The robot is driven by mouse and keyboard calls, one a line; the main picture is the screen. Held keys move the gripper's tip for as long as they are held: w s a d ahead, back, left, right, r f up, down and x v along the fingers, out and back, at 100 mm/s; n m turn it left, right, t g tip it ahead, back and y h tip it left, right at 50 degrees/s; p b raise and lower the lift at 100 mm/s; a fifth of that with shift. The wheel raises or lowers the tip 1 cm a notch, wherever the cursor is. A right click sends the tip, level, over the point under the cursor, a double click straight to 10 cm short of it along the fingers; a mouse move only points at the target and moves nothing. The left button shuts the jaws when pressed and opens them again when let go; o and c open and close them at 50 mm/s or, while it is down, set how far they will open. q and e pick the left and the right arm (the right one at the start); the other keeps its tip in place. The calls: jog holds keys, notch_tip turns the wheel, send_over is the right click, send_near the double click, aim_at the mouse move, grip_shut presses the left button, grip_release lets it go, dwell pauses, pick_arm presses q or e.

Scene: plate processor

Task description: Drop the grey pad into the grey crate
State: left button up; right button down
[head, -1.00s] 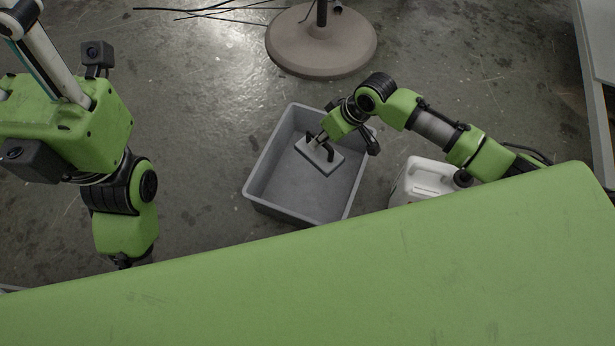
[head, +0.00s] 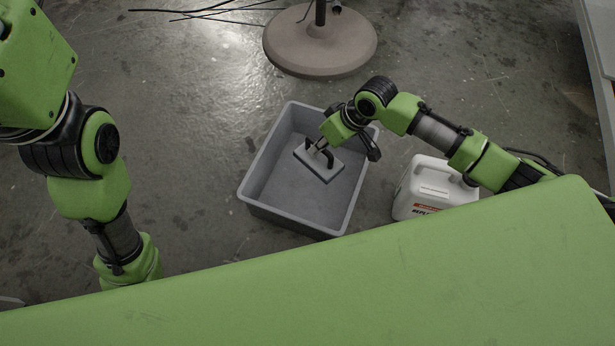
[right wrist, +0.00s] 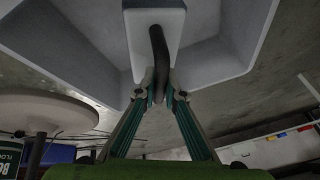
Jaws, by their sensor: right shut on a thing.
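The grey pad (head: 326,168) is a flat rectangular block with a black handle. My right gripper (head: 317,147) is shut on that handle, with the pad hanging below it. In the head view the pad appears within the outline of the grey crate (head: 287,222), an open box on the floor; the gap beneath it is hard to judge. In the right wrist view the fingertips (right wrist: 158,92) pinch the black handle (right wrist: 159,55), with the pad (right wrist: 138,30) behind and the crate (right wrist: 235,45) around it. My left gripper is hidden; only its arm shows at the left.
A white jug (head: 430,187) stands on the floor just right of the crate. A round stand base (head: 320,42) is behind the crate, with black cables (head: 205,14) to its left. White furniture (head: 597,60) is at the right edge. The floor left of the crate is clear.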

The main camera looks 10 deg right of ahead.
jog(key=c, duration=2)
grip_release()
jog(key=shift+c, duration=0.2)
jog(key=v, duration=1.2)
jog(key=shift+a, duration=0.1)
